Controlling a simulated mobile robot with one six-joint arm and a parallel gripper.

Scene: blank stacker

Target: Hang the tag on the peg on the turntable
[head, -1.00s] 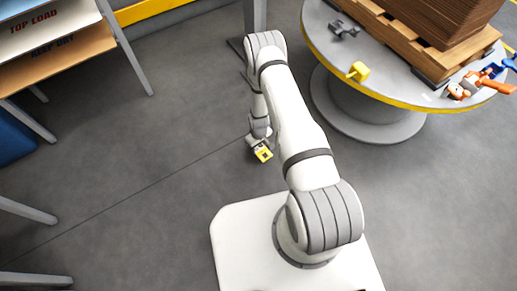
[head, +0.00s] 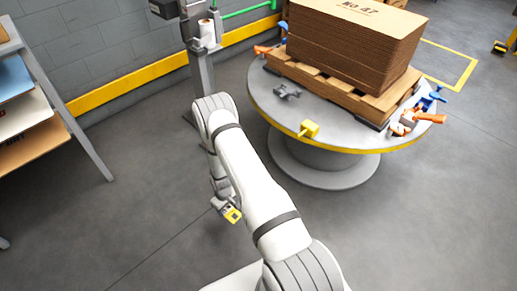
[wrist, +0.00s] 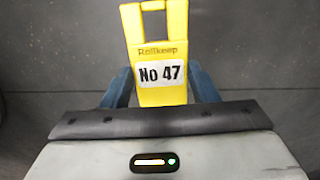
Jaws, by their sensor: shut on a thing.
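The tag (wrist: 160,52) is yellow, with a hole in its upper part, the word "Rollkeep" and a white "No 47" label. My gripper (wrist: 162,90) is shut on it, one blue finger at each side. In the head view the tag (head: 232,215) hangs over open floor at the end of my arm. The turntable (head: 262,98) is a round grey disc with a yellow edge, up and right of the tag. A yellow block-like piece (head: 309,129) sits at its near rim and looks like the peg; its exact shape is too small to tell. The tag is well apart from it.
A pallet (head: 340,88) with a stack of brown cardboard (head: 355,40) marked "No 47" stands on the turntable. A grey clamp-like part (head: 287,92) and orange and blue tools (head: 415,118) lie around it. A shelf rack (head: 75,115) is at left, a grey post (head: 203,85) behind my arm.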

